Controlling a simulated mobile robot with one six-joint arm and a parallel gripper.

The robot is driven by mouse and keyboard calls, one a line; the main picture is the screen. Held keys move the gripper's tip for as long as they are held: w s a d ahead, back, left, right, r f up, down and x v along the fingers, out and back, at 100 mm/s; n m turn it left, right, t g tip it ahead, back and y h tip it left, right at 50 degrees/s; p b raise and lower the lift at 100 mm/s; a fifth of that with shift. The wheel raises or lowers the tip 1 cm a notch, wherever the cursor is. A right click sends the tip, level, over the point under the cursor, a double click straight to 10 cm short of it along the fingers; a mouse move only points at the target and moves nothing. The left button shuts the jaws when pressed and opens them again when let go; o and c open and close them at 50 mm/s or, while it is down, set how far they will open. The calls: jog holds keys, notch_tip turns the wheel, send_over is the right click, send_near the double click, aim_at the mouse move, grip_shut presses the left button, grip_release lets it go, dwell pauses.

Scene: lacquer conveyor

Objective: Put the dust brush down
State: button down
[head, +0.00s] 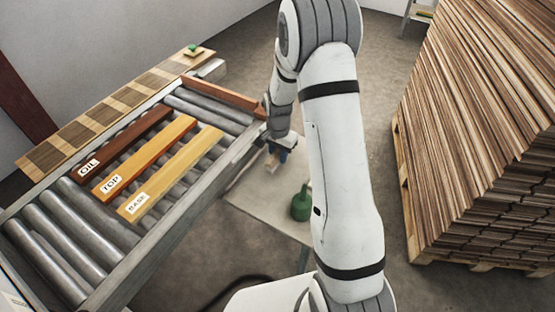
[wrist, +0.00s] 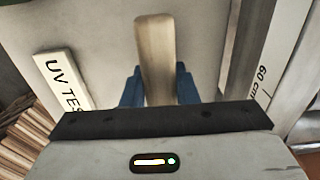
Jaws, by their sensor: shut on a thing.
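The dust brush shows in the wrist view as a pale wooden handle (wrist: 155,55) standing between the two blue fingers of my gripper (wrist: 158,88). My gripper is shut on it. In the head view my gripper (head: 281,152) is over the far part of a small grey side table (head: 255,205), beside the roller conveyor. The brush is small and partly hidden there by the gripper. I cannot tell whether its bristles touch the table top.
A white block marked "UV TES" (wrist: 62,80) lies left of the brush. The conveyor (head: 150,255) carries boards labelled OIL (head: 135,140), TOP (head: 150,157) and BASE (head: 175,172). A tall wood stack (head: 490,130) stands right.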

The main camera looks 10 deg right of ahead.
aim_at(278, 151)
jog(key=shift+f, duration=1.5)
jog(key=shift+f, duration=0.1)
jog(key=c, duration=1.1)
grip_release()
notch_tip(278, 151, up, 12)
jog(key=shift+r+b, duration=0.1)
jog(key=shift+b, duration=0.7)
jog(key=s+r+n+t, duration=0.2)
jog(key=s+r+n, duration=0.2)
jog(key=s+r, duration=0.8)
jog(key=s+r+n, duration=0.1)
jog(key=s, duration=0.3)
jog(key=s+r+n, duration=0.1)
jog(key=s+n, duration=0.1)
jog(key=s, duration=0.3)
jog(key=s+r+n+t, duration=0.1)
jog(key=s+n, duration=0.1)
jog(key=s, duration=0.2)
jog(key=shift+s+a+r, duration=0.1)
jog(key=shift+s+a, duration=0.15)
jog(key=shift+a, duration=0.15)
